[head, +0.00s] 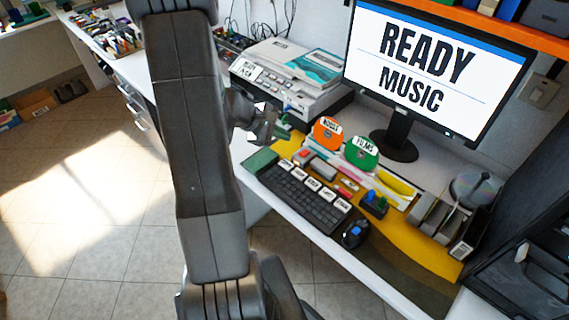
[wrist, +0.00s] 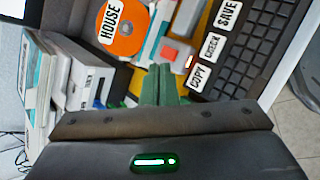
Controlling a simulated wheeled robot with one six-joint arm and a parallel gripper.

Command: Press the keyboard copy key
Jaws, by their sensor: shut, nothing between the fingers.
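The dark keyboard (head: 305,198) lies on the desk with a row of white labelled keys along its far edge. In the wrist view the white COPY key (wrist: 198,76) is the label nearest my gripper, followed by CHECK (wrist: 212,46) and SAVE (wrist: 228,16). My gripper (wrist: 165,72) has green fingers, shut and empty, a little left of the COPY key in that view. In the head view my gripper (head: 284,130) is up and behind the keyboard's left end, near the printer, apart from the keys. My arm covers part of the head view.
The monitor (head: 430,65) reads READY MUSIC. A printer (head: 290,75) stands at the back. An orange disc (head: 327,131) and a green disc (head: 361,153) stand behind the keyboard. A mouse (head: 355,233) lies to its right. A red button (wrist: 168,53) is close to my fingers.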

